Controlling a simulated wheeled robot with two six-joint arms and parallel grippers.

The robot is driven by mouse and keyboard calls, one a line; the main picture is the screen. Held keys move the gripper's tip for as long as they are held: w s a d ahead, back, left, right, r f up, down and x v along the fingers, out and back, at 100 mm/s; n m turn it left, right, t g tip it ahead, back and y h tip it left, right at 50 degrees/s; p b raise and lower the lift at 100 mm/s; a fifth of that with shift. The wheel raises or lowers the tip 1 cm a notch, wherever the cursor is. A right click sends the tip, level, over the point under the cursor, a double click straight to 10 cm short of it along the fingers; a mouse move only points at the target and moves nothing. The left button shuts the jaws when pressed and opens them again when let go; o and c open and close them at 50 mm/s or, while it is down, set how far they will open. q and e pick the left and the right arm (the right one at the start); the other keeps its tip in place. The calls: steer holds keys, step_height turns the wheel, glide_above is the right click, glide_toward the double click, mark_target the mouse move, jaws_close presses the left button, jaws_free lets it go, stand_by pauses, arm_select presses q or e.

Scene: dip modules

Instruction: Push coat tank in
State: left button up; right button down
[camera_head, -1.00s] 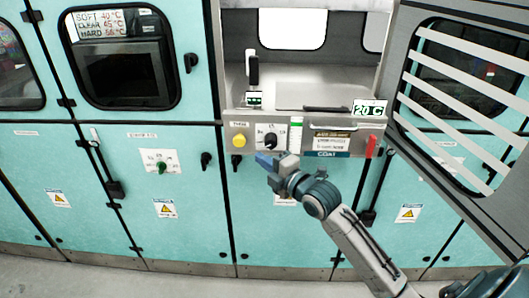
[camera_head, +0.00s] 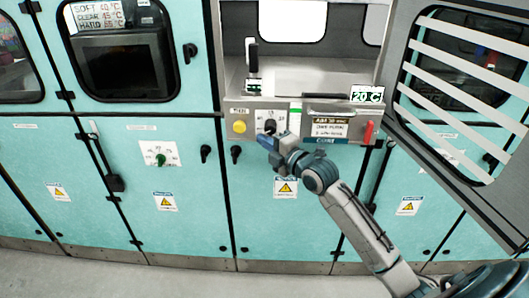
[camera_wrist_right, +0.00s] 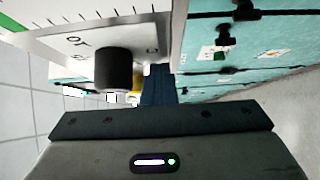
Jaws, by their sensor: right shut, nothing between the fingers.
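The panel stands out in front of the teal cabinet fronts. My right gripper (camera_head: 267,143) is shut and empty, with its blue fingertips at the lower edge of the panel, just below the knob. In the right wrist view the knob (camera_wrist_right: 113,68) is close beside the fingers (camera_wrist_right: 158,85). I cannot tell whether they touch the panel. My left gripper is out of view.
An open slatted door (camera_head: 455,110) stands at the right. Teal cabinets (camera_head: 110,190) with black latches lie to the left. The floor (camera_head: 150,277) in front is clear.

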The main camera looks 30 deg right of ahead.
arm_select(q)
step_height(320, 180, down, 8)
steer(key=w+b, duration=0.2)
steer(key=b, duration=0.6)
arm_select(e)
steer(key=w+d, duration=0.1)
steer(key=w, duration=0.2)
steer(key=w+d, duration=0.2)
steer(key=w, duration=0.1)
steer(key=w+d, duration=0.2)
steer(key=w, duration=0.1)
steer(key=shift+d+f, duration=0.15)
steer(key=shift+d, duration=0.1)
steer(key=w+d+b, duration=0.2)
steer(key=w, duration=0.1)
steer(key=w+b, duration=0.1)
steer(key=w+d+b, duration=0.1)
steer(key=w, duration=0.1)
steer(key=w+d+b, duration=0.1)
steer(key=shift+w+d, duration=0.15)
steer(key=shift+d, duration=0.1)
steer(key=shift+w+d, duration=0.25)
steer(key=shift+w, duration=0.15)
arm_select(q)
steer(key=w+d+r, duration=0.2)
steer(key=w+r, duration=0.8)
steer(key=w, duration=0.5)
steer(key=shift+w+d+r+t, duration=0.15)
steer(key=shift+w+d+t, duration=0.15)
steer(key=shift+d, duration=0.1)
